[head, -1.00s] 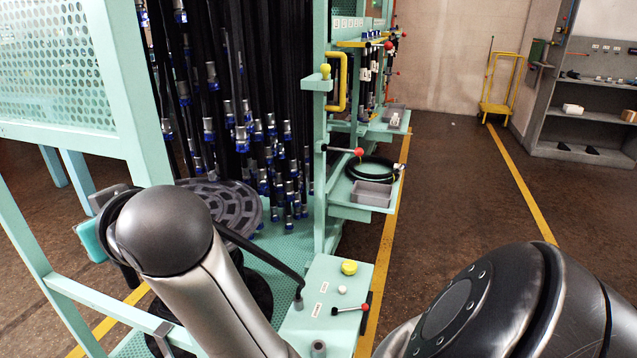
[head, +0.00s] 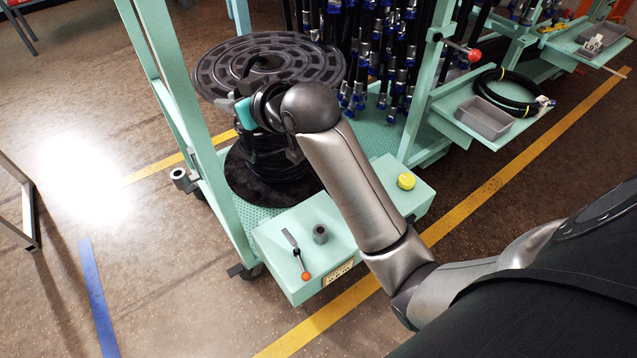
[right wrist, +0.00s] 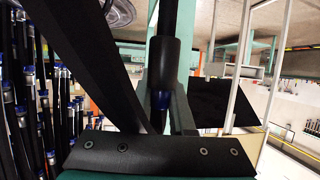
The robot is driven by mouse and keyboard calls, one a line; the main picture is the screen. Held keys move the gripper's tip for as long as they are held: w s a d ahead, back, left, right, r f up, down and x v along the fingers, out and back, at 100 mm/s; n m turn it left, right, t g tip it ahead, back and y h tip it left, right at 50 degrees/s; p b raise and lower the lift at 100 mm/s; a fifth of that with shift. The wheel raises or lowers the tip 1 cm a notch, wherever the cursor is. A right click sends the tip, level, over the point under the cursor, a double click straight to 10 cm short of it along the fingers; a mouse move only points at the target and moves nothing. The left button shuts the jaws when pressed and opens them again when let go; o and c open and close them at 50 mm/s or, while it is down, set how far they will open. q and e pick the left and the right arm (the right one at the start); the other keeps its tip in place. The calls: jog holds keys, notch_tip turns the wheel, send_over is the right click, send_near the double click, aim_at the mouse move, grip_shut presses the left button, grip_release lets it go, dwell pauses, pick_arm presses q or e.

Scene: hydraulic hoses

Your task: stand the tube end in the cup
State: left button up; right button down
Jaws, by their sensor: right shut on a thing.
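My right gripper (head: 243,110) is beside the upright frame post, in front of the black reel disc; its fingers are mostly hidden by my wrist. The right wrist view shows a black tube (right wrist: 170,18) hanging upright, with a dark fitting (right wrist: 163,62) and a blue band at its lower end. The gripper is shut on the tube; the exact contact is hard to see. A small grey open cup (head: 180,177) is fixed low outside the frame, lower left of the gripper and apart from it. My left gripper is not in view.
The black reel disc (head: 222,68) stands above a dark coiled base (head: 250,180). The green console (head: 275,240) carries a red-knobbed lever (head: 304,275) and a yellow button (head: 406,181). Hoses with blue-banded ends hang behind. The floor at left is open.

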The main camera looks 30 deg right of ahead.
jog(key=d+f+b, duration=0.1)
jog(key=d+f, duration=0.1)
jog(key=f, duration=0.7)
jog(key=d+f+b, duration=0.1)
jog(key=d+f, duration=0.2)
jog(key=f, duration=0.6)
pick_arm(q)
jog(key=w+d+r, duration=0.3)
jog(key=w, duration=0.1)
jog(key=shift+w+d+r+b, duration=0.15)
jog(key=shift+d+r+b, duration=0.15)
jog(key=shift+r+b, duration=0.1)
pick_arm(e)
jog(key=s+d+f+m+h, duration=0.2)
jog(key=s+d+f, duration=0.2)
jog(key=d+f, duration=0.4)
notch_tip(320, 180, down, 2)
jog(key=shift+d, duration=0.25)
